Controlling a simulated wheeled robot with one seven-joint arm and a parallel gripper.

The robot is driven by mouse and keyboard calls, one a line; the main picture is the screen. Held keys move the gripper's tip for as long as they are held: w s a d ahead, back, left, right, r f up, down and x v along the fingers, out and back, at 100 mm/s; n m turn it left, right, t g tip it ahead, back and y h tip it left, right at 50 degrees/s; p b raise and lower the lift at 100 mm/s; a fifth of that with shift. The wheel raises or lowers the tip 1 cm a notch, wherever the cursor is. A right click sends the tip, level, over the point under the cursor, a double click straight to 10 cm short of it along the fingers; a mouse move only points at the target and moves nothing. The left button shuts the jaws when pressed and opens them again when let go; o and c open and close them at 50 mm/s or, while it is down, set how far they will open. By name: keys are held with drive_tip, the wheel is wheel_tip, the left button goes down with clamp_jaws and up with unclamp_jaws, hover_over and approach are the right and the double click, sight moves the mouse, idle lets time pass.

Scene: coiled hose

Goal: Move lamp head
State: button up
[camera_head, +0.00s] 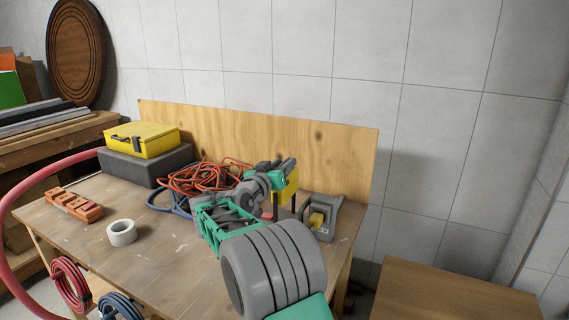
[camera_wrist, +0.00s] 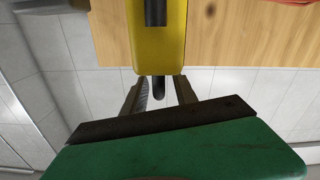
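The lamp head, as I take it, is the yellow body (camera_wrist: 174,45) with a dark strip down its middle in the wrist view. A dark stub (camera_wrist: 158,88) sticks out below its lower edge. My gripper (camera_wrist: 159,79) is open, one finger on each side of the stub with gaps between. The fingertips end near the yellow edge; contact cannot be told. In the head view the yellow body (camera_head: 289,186) shows beside my gripper (camera_head: 287,167), above the right end of the workbench, with dark uprights below it. My arm hides part of this area.
On the workbench (camera_head: 165,245) lie orange cable (camera_head: 185,181), a tape roll (camera_head: 122,232), bricks (camera_head: 74,205) and a yellow case (camera_head: 143,139) on a dark box. A plywood board (camera_head: 230,137) rises behind.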

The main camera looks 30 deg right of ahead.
drive_tip(key=shift+w+d, duration=0.3)
drive_tip(key=shift+d, duration=0.2)
clamp_jaws()
idle(1.1)
